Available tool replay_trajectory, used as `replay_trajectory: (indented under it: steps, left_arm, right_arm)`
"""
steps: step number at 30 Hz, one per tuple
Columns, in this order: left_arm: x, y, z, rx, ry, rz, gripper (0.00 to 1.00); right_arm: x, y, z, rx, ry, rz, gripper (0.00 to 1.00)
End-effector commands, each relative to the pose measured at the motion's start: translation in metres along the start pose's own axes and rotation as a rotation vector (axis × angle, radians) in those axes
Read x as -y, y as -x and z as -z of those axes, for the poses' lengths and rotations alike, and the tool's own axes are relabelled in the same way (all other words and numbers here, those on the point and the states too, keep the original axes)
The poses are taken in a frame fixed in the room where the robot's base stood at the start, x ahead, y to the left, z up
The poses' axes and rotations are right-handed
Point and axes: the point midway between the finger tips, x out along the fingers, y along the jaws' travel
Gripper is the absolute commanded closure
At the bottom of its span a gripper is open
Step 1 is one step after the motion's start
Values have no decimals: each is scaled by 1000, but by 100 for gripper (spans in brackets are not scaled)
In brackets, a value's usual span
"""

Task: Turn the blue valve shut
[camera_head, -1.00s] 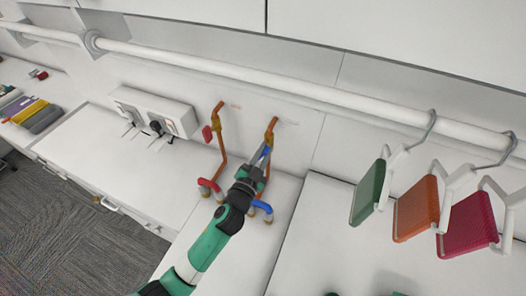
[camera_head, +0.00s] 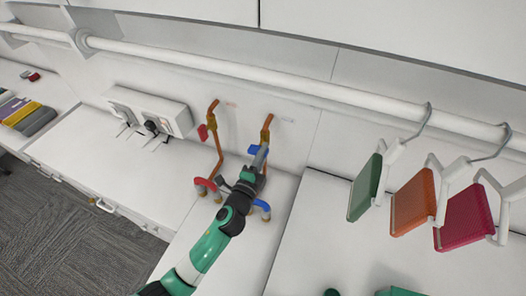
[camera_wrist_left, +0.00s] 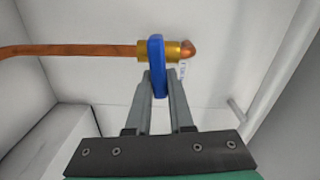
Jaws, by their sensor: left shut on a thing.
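The blue valve handle (camera_head: 257,150) sits on the right copper pipe (camera_head: 266,133) at the back wall. In the left wrist view the blue handle (camera_wrist_left: 156,52) stands crosswise to its copper pipe, in front of a brass fitting (camera_wrist_left: 174,51). My left gripper (camera_head: 261,157) reaches up to it from below. In the wrist view the left gripper's fingers (camera_wrist_left: 158,82) are shut on the handle's near end, one on each side. The right gripper is not in view.
A second copper pipe with a red handle (camera_head: 203,132) stands just left. Red (camera_head: 206,184) and blue (camera_head: 262,206) bent ends are below. A white wall box (camera_head: 150,110) is further left. Green, orange and crimson hanging pieces (camera_head: 412,203) are on the right under a white rail (camera_head: 330,93).

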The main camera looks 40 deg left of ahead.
Motion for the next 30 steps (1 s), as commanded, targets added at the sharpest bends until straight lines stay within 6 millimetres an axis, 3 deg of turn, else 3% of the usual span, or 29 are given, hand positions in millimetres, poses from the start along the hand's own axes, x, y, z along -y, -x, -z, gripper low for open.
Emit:
replay_trajectory:
  steps: [9, 25, 26, 30]
  left_arm:
    - [-2, 0, 1, -2, -125, 1, 100]
    - [-2, 0, 0, -2, -148, 1, 100]
    - [-2, 0, 0, -2, -148, 1, 75]
    - [-2, 0, 0, -1, -147, 1, 50]
  right_arm:
    - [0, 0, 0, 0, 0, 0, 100]
    - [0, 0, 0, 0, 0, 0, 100]
    - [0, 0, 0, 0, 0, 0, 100]
    - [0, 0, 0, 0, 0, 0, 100]
